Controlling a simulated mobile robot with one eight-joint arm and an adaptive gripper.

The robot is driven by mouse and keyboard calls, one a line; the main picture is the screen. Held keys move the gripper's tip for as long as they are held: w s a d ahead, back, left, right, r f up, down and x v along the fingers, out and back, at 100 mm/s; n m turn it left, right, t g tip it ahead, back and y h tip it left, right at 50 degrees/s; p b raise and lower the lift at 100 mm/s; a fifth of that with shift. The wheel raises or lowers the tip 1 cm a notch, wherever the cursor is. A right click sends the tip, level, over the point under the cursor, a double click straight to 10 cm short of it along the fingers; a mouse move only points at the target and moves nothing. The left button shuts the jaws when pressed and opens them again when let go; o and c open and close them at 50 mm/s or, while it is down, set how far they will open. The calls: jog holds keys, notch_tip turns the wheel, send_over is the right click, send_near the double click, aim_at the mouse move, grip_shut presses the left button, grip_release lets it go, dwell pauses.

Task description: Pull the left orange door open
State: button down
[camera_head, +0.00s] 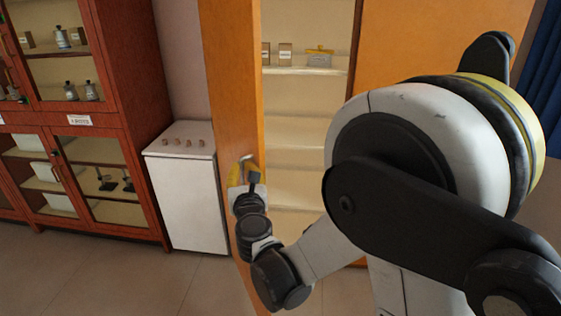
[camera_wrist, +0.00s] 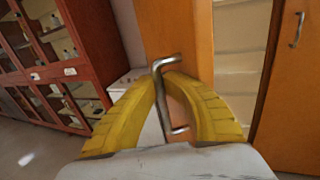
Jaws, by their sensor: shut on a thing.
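The left orange door (camera_head: 226,75) stands swung open, seen at a steep angle, with the cabinet's pale shelves (camera_head: 307,130) showing to its right. It also shows in the wrist view (camera_wrist: 180,30). My gripper (camera_head: 247,172) is at the door's metal handle (camera_head: 245,159). In the wrist view, my yellow fingers (camera_wrist: 166,88) are closed around the bent metal handle (camera_wrist: 160,95), which runs between them. The right orange door (camera_head: 440,40) is closed, with its own handle (camera_wrist: 298,30) visible in the wrist view.
A white low cabinet (camera_head: 188,200) with small knobs on top stands left of the open door. A red-brown glass-fronted cabinet (camera_head: 120,60) is further left. A blue curtain (camera_head: 546,80) hangs at the far right. Some tiled floor (camera_head: 130,275) is clear in front.

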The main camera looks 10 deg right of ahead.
jog(key=w+a+m+h, duration=0.1)
jog(key=a+h, duration=0.3)
jog(key=a, duration=1.8)
jog(key=shift+w+m+g+h, duration=0.15)
jog(key=shift+m+g+h, duration=0.15)
jog(key=shift+m, duration=0.6)
jog(key=c, duration=1.5)
grip_release()
jog(key=shift+d, duration=0.1)
jog(key=v, duration=1.2)
